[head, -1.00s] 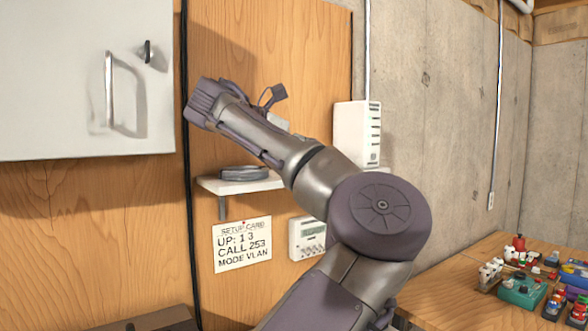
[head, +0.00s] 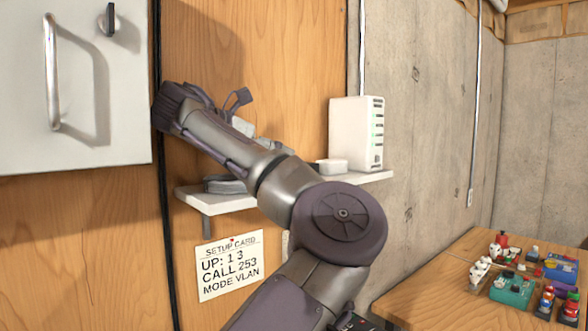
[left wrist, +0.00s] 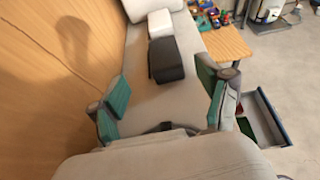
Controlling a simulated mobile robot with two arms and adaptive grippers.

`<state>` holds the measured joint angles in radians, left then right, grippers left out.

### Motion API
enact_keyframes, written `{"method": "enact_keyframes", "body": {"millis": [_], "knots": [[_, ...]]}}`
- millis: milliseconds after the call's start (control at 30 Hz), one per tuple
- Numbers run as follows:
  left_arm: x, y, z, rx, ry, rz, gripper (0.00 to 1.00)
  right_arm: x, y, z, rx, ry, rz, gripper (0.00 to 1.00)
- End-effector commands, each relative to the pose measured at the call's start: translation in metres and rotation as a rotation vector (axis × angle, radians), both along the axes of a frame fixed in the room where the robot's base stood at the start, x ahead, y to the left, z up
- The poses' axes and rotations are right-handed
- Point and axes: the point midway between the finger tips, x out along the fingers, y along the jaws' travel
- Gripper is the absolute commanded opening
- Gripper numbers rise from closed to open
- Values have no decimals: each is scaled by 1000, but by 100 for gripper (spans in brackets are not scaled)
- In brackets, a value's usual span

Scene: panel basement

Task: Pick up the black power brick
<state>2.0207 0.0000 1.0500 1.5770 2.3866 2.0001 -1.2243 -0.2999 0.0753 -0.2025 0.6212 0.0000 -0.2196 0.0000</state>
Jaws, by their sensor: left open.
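The black power brick (left wrist: 167,60) lies on the white shelf (left wrist: 140,62) in the left wrist view, close to a small white box (left wrist: 160,24). In the head view the gripper (head: 243,115) is partly hidden behind my own arm, above the shelf's left part. My right gripper is not in view.
A white router (head: 356,134) stands on the shelf's right end beside the small white box. A grey cabinet (head: 75,110) and black cable (head: 163,220) are left. A wooden table (head: 440,280) holds several small items.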

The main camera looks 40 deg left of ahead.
Motion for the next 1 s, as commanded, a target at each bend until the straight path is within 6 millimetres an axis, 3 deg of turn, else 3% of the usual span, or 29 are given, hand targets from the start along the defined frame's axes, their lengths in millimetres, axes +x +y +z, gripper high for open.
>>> {"method": "enact_keyframes", "body": {"millis": [100, 367, 533, 733, 1000], "knots": [[18, 0, -4, 1, 9, 3, 77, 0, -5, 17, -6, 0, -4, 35], [46, -2, -17, 0, 4, 2, 77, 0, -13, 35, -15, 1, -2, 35], [55, -3, -19, -1, 2, -1, 77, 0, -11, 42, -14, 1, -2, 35], [80, -5, -24, -2, 5, -1, 77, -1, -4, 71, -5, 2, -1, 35], [100, -6, -37, -1, 1, -1, 77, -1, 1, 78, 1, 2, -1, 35]]}}
